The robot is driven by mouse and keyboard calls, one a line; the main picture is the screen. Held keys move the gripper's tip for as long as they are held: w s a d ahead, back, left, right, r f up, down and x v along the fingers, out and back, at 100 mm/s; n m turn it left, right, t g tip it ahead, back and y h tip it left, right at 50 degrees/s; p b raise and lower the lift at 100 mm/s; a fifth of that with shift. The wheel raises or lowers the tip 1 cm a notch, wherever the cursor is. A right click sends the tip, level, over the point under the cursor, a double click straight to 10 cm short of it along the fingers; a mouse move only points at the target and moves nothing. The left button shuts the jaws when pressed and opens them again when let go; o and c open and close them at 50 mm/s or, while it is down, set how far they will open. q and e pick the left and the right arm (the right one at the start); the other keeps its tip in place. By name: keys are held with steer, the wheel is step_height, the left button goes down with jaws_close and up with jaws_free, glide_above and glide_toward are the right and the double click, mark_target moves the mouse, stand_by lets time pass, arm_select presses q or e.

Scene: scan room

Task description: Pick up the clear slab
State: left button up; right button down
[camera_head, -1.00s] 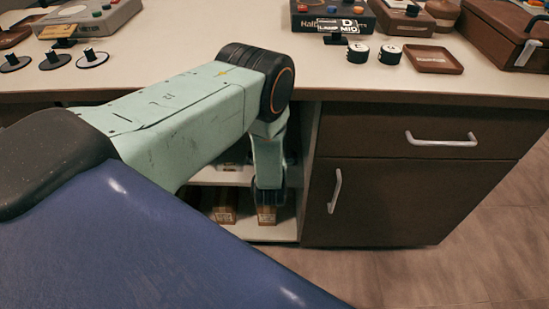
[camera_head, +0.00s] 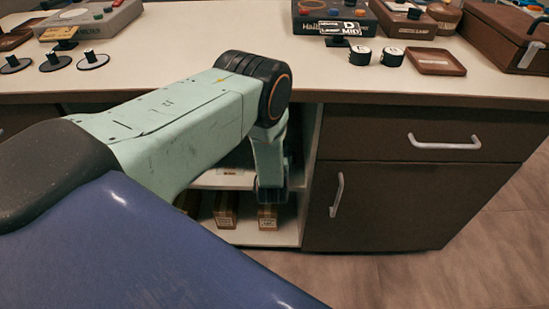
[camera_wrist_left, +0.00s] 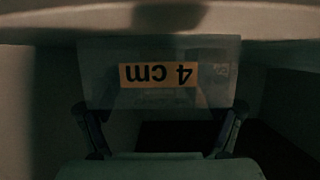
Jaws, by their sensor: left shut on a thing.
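The clear slab (camera_wrist_left: 105,72) shows in the left wrist view as a see-through plate with an orange label (camera_wrist_left: 159,75) reading "4 cm", upside down in the picture. My left gripper (camera_wrist_left: 160,110) is shut on it, with one finger at each side edge. In the head view my left arm reaches into the open cabinet bay under the counter. Its fingers and the slab are hidden there behind my arm and wrist. My right gripper is in neither view.
Small brown boxes (camera_head: 268,218) stand on the lower shelf (camera_head: 255,237) below my wrist. A pale board (camera_wrist_left: 160,22) spans the top of the wrist view. A closed cabinet door (camera_head: 385,205) is right of the bay. Devices and knobs stand on the counter (camera_head: 200,30).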

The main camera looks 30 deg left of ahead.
arm_select(q)
steer(key=c, duration=0.6)
steer(key=shift+w, duration=0.1)
steer(key=shift+r, duration=0.15)
